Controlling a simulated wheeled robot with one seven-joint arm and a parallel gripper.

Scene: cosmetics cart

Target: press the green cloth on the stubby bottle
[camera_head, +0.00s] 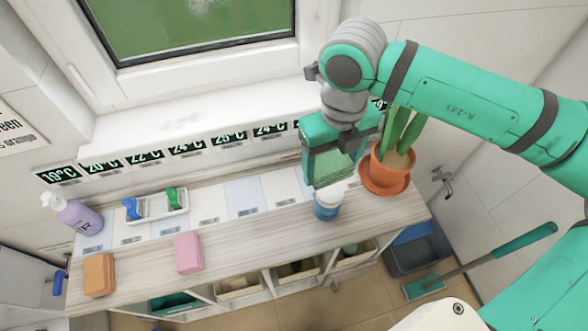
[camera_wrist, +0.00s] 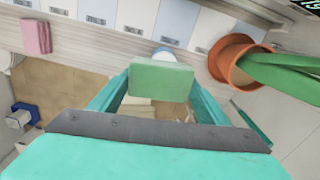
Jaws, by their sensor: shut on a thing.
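My gripper (camera_head: 338,158) is shut on the green cloth (camera_head: 333,172), a folded block held between its two fingers. The cloth also shows in the wrist view (camera_wrist: 160,80), spanning the gap between the fingers. The stubby bottle (camera_head: 326,209), blue and white, stands upright on the shelf just below the cloth in the head view. Its top is partly hidden by the cloth. In the wrist view, only a bit of the bottle (camera_wrist: 163,53) shows past the cloth's edge. I cannot tell whether the cloth touches it.
A terracotta pot (camera_head: 385,176) with a tall green plant stands close to the right of the bottle. A pink block (camera_head: 188,253), an orange block (camera_head: 99,274), a white tray (camera_head: 157,207) and a purple pump bottle (camera_head: 77,214) are to the left. The shelf between is clear.

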